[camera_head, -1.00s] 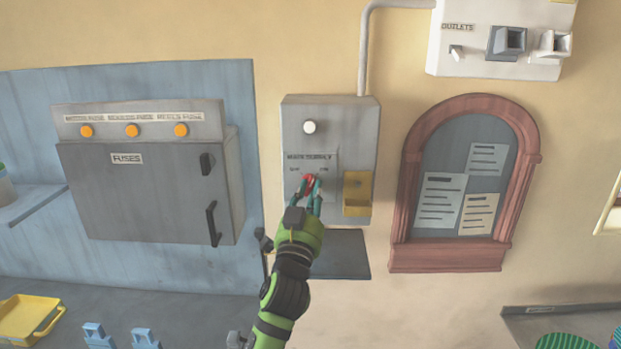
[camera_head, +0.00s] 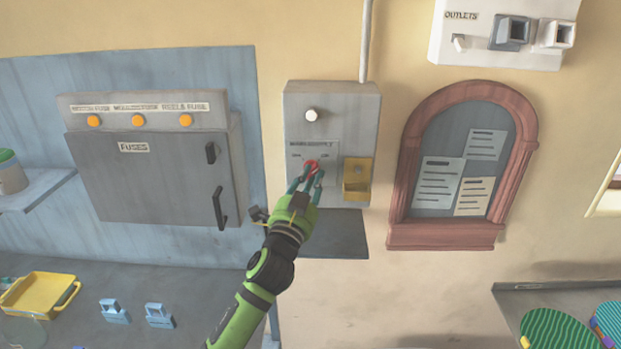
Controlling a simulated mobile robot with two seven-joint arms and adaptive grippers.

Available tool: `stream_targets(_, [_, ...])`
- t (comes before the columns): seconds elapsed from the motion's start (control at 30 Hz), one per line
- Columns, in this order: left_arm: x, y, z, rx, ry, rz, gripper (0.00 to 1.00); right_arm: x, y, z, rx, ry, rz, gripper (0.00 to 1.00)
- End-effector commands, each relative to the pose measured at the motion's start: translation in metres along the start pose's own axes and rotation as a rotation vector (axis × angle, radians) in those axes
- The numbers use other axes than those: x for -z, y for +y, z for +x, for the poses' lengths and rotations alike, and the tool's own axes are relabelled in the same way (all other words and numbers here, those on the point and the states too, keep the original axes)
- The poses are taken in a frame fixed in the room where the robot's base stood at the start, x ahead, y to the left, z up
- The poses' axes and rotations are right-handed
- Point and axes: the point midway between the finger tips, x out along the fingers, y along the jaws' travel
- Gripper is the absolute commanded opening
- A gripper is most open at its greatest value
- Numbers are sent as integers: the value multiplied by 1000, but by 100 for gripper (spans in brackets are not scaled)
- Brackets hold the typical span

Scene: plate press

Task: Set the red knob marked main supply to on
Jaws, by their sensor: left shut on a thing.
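The red knob (camera_head: 312,166) sits on the front of a grey main supply box (camera_head: 333,105) on the wall. A label plate (camera_head: 318,145) is above it, with small marks to the left and right that are too blurred to read surely. My left gripper (camera_head: 307,178) reaches up from below and is shut on the red knob, one finger on each side. The fingers hide part of the knob, so I cannot tell which mark it points to. A white round lamp (camera_head: 312,115) is above the label. My right gripper is not in view.
A yellow holder (camera_head: 357,178) juts out just right of the knob. A dark shelf (camera_head: 338,235) is below the box. The fuses cabinet (camera_head: 150,175) stands left, a framed notice board (camera_head: 450,235) right. A yellow tray (camera_head: 42,292) and blue padlock-shaped pieces (camera_head: 115,311) lie lower left.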

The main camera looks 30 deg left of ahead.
Motion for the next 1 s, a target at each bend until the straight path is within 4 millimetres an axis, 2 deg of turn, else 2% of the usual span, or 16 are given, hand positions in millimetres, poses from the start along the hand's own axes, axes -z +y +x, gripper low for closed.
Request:
stream_targets(0.03, [4, -6, 2, 12, 10, 8, 0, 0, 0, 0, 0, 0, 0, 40])
stream_targets(0.17, [4, -6, 2, 13, 10, 9, 0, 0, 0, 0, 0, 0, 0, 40])
stream_targets(0.2, [4, -6, 2, 13, 10, 9, 25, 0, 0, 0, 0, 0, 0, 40])
stream_targets(0.27, [4, -6, 2, 13, 10, 8, 45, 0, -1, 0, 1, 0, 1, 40])
stream_targets(0.67, [1, -2, -2, 4, 2, 3, 45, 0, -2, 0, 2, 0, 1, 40])
stream_targets(0.83, [0, 0, -23, 1, 1, 0, 45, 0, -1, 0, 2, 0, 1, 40])
stream_targets(1.0, [0, -1, -60, 2, -1, 2, 45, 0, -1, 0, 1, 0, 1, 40])
